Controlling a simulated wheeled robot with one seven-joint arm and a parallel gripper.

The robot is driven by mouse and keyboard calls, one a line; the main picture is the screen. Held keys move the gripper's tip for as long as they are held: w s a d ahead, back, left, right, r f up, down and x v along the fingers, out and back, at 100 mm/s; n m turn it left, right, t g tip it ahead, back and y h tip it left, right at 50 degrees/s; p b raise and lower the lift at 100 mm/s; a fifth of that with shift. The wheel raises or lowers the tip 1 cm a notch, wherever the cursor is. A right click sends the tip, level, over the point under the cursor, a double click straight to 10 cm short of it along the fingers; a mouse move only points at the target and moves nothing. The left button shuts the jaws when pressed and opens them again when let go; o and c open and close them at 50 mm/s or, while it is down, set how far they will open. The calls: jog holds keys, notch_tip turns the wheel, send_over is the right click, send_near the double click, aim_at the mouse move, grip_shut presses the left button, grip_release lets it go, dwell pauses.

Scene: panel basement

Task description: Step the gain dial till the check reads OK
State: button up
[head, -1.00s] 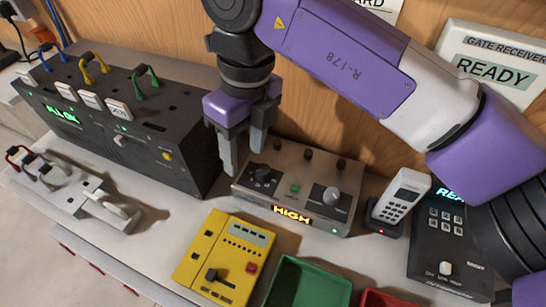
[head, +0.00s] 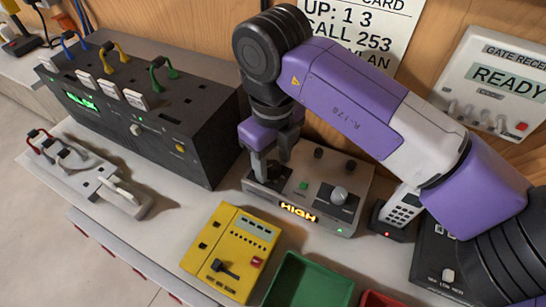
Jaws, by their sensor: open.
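The grey control box (head: 318,215) stands at the middle of the bench. Its amber display (head: 299,212) reads HIGH. A silver round knob (head: 339,194) sits on its right side, a green button (head: 304,186) near the middle and a dark dial (head: 273,172) on its left side. I cannot read which one is labelled gain. My gripper (head: 274,172) points down over the left side of the box with its fingers apart, at the dark dial. The fingers partly hide that dial, and I cannot tell whether they touch it.
A yellow device (head: 232,248) with a lever lies in front, beside a green tray (head: 300,284). A black rack (head: 165,135) with coloured cables stands left. A cordless phone (head: 402,208) is close right of the box. A gate receiver (head: 490,90) on the wall reads READY.

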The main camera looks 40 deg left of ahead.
grip_shut()
jog(key=shift+m, duration=0.3)
jog(key=m, duration=0.3)
jog(key=shift+m+b, duration=0.5)
jog(key=shift+m, duration=1.5)
grip_release()
